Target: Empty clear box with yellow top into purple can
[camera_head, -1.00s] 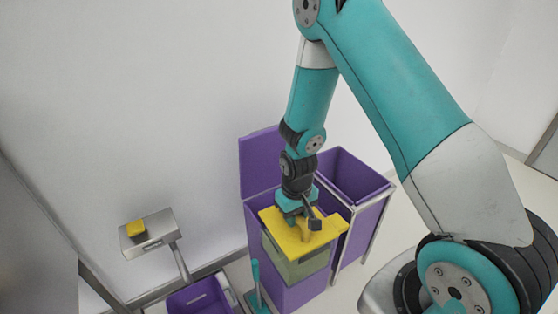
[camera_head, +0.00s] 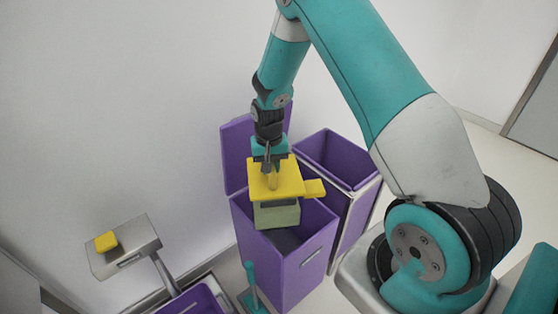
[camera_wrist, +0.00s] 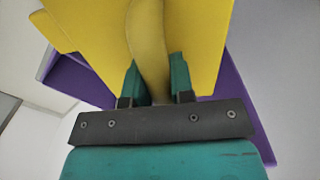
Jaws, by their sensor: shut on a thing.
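The clear box (camera_head: 277,215) with its yellow top (camera_head: 262,184) hangs over the open mouth of the front purple can (camera_head: 286,262). Its lower part looks greenish and see-through. My gripper (camera_head: 270,172) is above it, shut on the handle of the yellow top. In the wrist view my gripper (camera_wrist: 155,85) has a teal finger on each side of the yellow handle (camera_wrist: 148,45), with the yellow top (camera_wrist: 95,35) spread behind. The can's raised lid (camera_head: 238,155) stands behind the box. The box's contents cannot be made out.
A second open purple can (camera_head: 340,155) stands to the right behind, beside a metal frame. At the left, a grey stand (camera_head: 125,248) carries a yellow block (camera_head: 106,241). A low purple container (camera_head: 195,300) and a teal-handled tool (camera_head: 251,280) are at the front. A wall is close behind.

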